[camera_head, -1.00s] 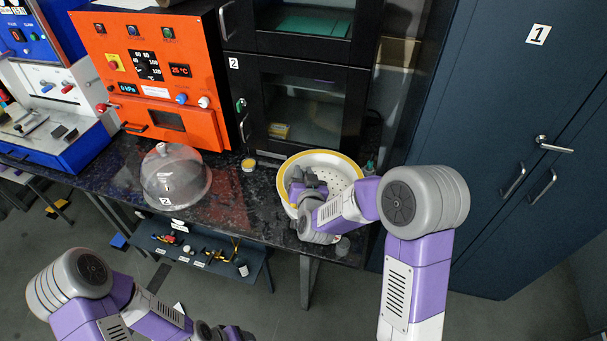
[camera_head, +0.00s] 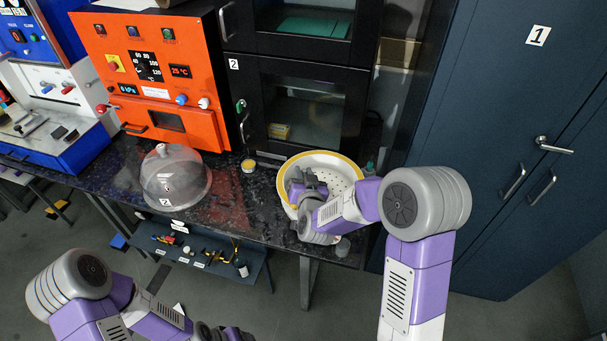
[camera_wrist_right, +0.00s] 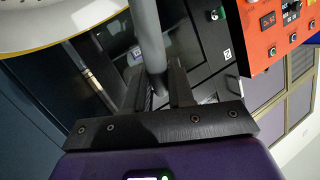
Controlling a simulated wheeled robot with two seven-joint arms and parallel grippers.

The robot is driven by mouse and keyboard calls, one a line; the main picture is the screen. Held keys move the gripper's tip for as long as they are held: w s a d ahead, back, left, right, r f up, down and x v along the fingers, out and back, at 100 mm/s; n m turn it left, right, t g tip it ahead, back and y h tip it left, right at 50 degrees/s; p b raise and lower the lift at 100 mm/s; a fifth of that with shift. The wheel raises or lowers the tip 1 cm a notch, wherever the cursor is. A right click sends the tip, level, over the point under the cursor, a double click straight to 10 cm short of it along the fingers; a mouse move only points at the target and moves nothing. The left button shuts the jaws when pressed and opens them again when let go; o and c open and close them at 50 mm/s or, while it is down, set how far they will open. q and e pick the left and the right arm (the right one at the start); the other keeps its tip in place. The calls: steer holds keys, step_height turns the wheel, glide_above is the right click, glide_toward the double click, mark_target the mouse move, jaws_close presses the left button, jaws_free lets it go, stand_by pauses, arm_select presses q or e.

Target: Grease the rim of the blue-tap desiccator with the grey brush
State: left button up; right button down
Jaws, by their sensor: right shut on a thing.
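A white desiccator base (camera_head: 349,166) with a yellow rim and a perforated plate stands at the right end of the dark bench. Its tap is not clear to see. My right gripper (camera_head: 308,187) is over the left part of this base. In the right wrist view the gripper (camera_wrist_right: 157,88) is shut on a grey rod, the brush handle (camera_wrist_right: 148,35); its bristles are out of view. The base's pale wall and yellow edge (camera_wrist_right: 85,33) show at upper left there. My left gripper (camera_head: 226,333) is low at the bottom edge, partly cut off.
A clear dome lid (camera_head: 175,180) labelled 2 rests on the bench. A small yellow-topped pot (camera_head: 248,165) stands between dome and base. An orange oven (camera_head: 150,75) and a black cabinet (camera_head: 310,105) stand behind. A lower shelf (camera_head: 200,258) holds small items.

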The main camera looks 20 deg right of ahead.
steer(key=shift+r+p, duration=1.95)
steer(key=shift+r, duration=1.5)
steer(key=shift+f, duration=0.15)
